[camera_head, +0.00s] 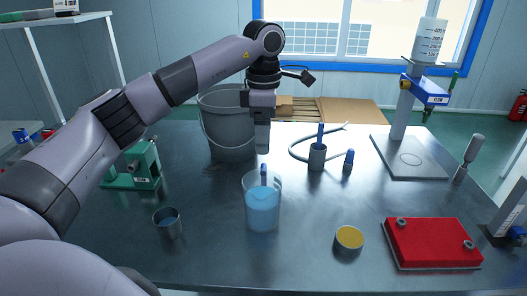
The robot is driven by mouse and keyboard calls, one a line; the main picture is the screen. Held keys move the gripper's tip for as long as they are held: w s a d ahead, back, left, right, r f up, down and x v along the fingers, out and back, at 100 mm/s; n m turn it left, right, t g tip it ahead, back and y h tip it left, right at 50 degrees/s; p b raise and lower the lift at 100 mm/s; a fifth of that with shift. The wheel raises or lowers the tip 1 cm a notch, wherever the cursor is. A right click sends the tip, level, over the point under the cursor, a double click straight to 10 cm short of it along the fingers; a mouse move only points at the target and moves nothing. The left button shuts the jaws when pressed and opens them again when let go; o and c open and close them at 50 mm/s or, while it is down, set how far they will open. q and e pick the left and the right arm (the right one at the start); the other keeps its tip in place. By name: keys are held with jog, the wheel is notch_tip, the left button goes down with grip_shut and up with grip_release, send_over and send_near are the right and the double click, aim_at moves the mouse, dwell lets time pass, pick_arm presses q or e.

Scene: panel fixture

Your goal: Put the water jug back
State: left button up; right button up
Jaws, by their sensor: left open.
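A clear jug holding blue liquid (262,208) stands upright on the dark metal table, near its front middle. My left gripper (262,143) points down above and behind the jug, in front of the grey bucket (222,130). It is open, with nothing visible between its fingers, and looks apart from the jug. My right gripper is not in view.
A small metal cup (167,222), a yellow-filled dish (348,240) and a red block (432,243) lie along the front. A grey holder (317,157), a looped tube and a stand (410,157) with a graduated container are behind. A green fixture (133,168) stands left.

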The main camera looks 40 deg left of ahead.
pick_arm(q)
notch_tip(320, 180, up, 3)
jog(key=shift+f, duration=0.2)
jog(key=shift+s+f, duration=0.1)
jog(key=shift+s, duration=0.05)
dwell(0.4)
